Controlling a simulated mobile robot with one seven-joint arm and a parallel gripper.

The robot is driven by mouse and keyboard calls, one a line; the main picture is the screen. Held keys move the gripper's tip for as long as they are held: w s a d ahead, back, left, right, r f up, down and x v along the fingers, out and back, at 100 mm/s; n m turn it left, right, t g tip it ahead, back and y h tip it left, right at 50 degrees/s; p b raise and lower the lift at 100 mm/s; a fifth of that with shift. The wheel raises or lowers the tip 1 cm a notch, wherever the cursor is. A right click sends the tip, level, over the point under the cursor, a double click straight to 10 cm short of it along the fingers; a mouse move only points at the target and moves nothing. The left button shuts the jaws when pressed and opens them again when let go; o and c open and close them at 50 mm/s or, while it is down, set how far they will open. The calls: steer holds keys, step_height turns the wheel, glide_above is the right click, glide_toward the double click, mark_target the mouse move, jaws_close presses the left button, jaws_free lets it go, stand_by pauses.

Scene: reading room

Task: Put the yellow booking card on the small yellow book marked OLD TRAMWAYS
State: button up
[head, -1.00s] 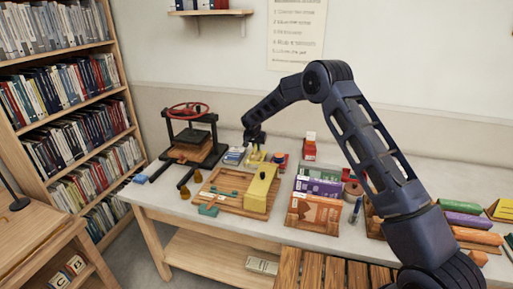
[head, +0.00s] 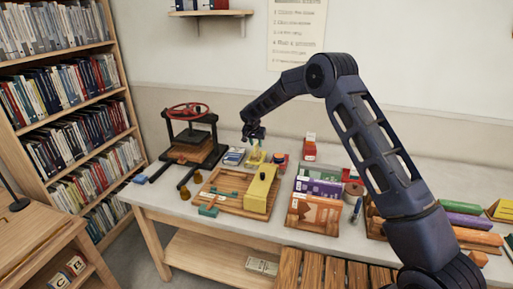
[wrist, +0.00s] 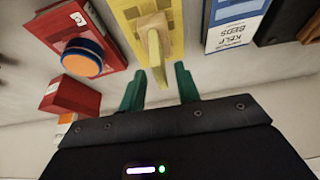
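A flat yellow piece (wrist: 183,28), book-like, lies on the table in the wrist view; no title is readable on it. A paler yellow upright tab with a wooden-coloured block (wrist: 157,55) stands over it, apparently the booking card, though I cannot make out its lower edge. My gripper (wrist: 160,82) has its two green fingers apart, one on each side of the tab's near end, with gaps visible. In the head view my gripper (head: 254,139) is just above the small yellow things (head: 255,158) at the back of the table.
A red book (wrist: 75,38) with a blue-and-orange round object and a red box (wrist: 70,97) are left in the wrist view. A blue-and-white KELP BEDS book (wrist: 232,28) is right. A black press (head: 190,140) and wooden tray (head: 222,196) with a yellow block (head: 261,188) stand nearby.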

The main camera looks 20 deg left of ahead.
steer(key=v, duration=0.8)
steer(key=shift+s, duration=0.15)
steer(key=shift+r, duration=0.15)
steer(key=d+r, duration=1.4)
steer(key=d, duration=0.5)
steer(key=s+d+r, duration=0.4)
steer(key=d+r, duration=0.1)
steer(key=d, duration=0.5)
steer(key=s+d+r, duration=0.5)
steer(key=d, duration=0.4)
steer(key=s+d+r, duration=0.3)
steer(key=s+d, duration=1)
steer(key=d, duration=0.2)
steer(key=s+d+f, duration=0.2)
steer(key=s+d, duration=0.2)
steer(key=s, duration=0.5)
steer(key=s+d+f, duration=0.3)
steer(key=s+d, duration=0.1)
steer(key=s, duration=0.5)
steer(key=shift+f, duration=0.15)
steer(key=shift+s, duration=0.1)
